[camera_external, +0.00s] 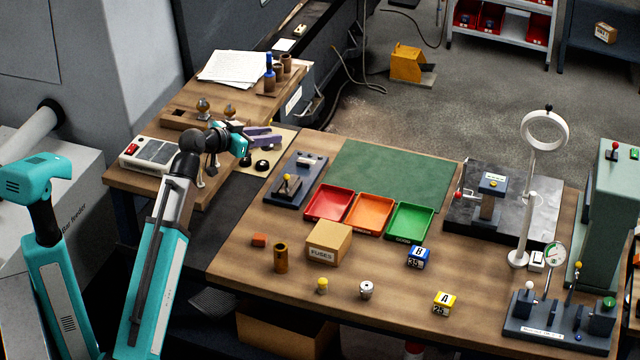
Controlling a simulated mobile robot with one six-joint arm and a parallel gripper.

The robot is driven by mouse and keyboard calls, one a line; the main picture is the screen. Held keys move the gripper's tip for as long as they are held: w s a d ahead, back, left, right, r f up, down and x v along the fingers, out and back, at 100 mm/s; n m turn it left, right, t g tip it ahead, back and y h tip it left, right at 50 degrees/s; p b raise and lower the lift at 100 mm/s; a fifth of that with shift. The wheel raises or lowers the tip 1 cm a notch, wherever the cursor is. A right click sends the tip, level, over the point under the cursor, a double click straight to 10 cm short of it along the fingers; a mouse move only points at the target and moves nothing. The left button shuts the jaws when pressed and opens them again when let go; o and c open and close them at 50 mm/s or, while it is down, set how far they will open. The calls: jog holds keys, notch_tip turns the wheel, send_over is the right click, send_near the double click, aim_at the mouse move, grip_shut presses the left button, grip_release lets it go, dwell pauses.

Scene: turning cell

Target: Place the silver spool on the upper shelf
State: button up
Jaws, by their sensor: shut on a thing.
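A small silver spool (366,290) stands upright on the wooden bench, near its front edge, right of a small yellow spool (322,285). My gripper (268,138) is at the far left of the bench, over a beige mat, well away from this silver spool. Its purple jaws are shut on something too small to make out. A grey rack (500,5) with shelves stands at the top right, cut off by the picture edge. I cannot tell which shelf is the upper shelf.
Red, orange and green trays (410,222) lie mid-bench behind a FUSES box (328,242). A brown cylinder (281,258) and number blocks (443,303) stand nearby. A ring stand (530,215) rises at right. The green mat (390,172) is clear.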

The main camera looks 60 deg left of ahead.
jog(key=s+a+r+n+y+p, duration=0.1)
jog(key=s+a+r+y, duration=0.1)
jog(key=s+a+r, duration=0.2)
jog(key=s+a+r+n+g+y, duration=0.1)
jog(key=s+a+r, duration=0.3)
jog(key=s+a, duration=0.4)
jog(key=s+n, duration=0.1)
jog(key=s, duration=0.3)
jog(key=shift+s+a+g+y+p, duration=0.25)
jog(key=shift+s+g+y+p, duration=0.05)
jog(key=shift+s+y+p, duration=0.1)
jog(key=shift+f, duration=0.1)
notch_tip(320, 180, down, 14)
jog(key=shift+r+p, duration=0.2)
jog(key=shift+p, duration=0.95)
jog(key=shift+w, duration=0.1)
